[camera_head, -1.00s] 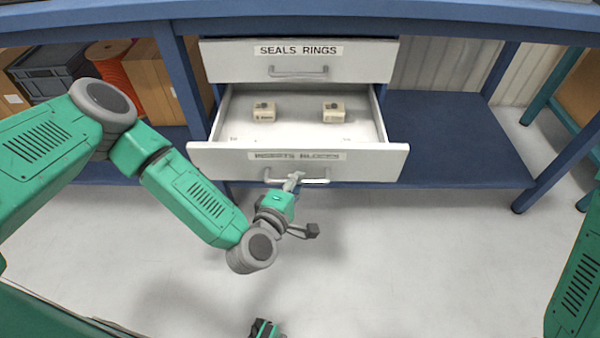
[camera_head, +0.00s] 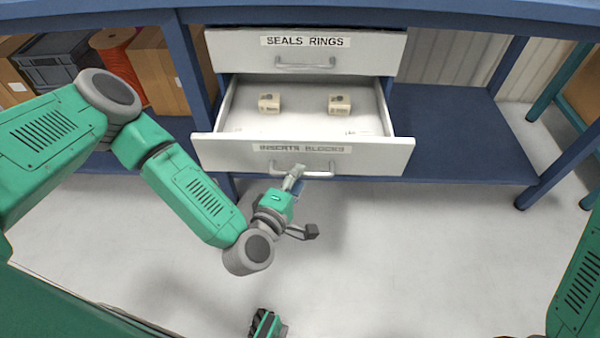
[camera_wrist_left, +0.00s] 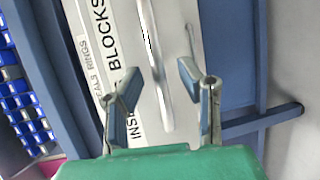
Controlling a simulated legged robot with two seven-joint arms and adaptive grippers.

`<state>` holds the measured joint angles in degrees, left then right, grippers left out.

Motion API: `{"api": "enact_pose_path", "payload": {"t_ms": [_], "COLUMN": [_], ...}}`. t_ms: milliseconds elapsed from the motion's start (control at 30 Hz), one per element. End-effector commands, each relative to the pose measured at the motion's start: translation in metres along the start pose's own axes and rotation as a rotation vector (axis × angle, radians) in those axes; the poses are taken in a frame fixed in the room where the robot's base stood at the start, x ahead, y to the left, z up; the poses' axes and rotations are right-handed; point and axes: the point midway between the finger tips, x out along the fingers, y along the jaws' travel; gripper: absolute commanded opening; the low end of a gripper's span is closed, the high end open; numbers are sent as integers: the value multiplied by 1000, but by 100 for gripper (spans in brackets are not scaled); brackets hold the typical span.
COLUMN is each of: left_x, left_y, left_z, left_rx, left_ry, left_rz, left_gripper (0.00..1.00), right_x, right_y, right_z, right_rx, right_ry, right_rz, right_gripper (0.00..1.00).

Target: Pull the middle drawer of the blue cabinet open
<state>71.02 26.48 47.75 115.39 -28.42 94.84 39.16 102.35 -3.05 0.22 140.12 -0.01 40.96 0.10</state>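The middle drawer (camera_head: 215,155) is pulled well out. Its pale front reads INSERTS BLOCKS and shows in the left wrist view (camera_wrist_left: 140,70). Two small beige blocks (camera_head: 269,103) (camera_head: 339,104) lie inside. Its bar handle (camera_head: 318,174) runs through the left wrist view (camera_wrist_left: 155,60). My left gripper (camera_head: 294,182) is at the left part of this handle. In the wrist view its fingers (camera_wrist_left: 158,82) are spread on either side of the bar, with gaps showing. My right gripper is not in view.
The SEALS RINGS drawer (camera_head: 370,55) above is shut. A blue lower shelf (camera_head: 460,140) is bare on the right. Boxes and an orange reel (camera_head: 115,50) stand left. The floor in front is clear.

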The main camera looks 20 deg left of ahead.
Motion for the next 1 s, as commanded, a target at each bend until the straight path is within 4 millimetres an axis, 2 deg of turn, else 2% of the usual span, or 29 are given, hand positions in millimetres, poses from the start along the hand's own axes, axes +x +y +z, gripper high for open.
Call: {"api": "enact_pose_path", "payload": {"t_ms": [200,433,600,1000], "left_x": [-49,-86,-97,-97], "left_y": [-2,-3,-3,-3], "left_z": [-3,-4,-5,-5], "left_rx": [-3,-2,-3,-2], "left_ry": [1,2,4,4], "left_rz": [-6,-6,-4,-3], "left_gripper": [32,32,32,32], "right_x": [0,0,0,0], "right_y": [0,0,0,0], "right_z": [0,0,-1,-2], "right_rx": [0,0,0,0], "right_ry": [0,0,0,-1], "right_rz": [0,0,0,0], "right_gripper": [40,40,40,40]}}
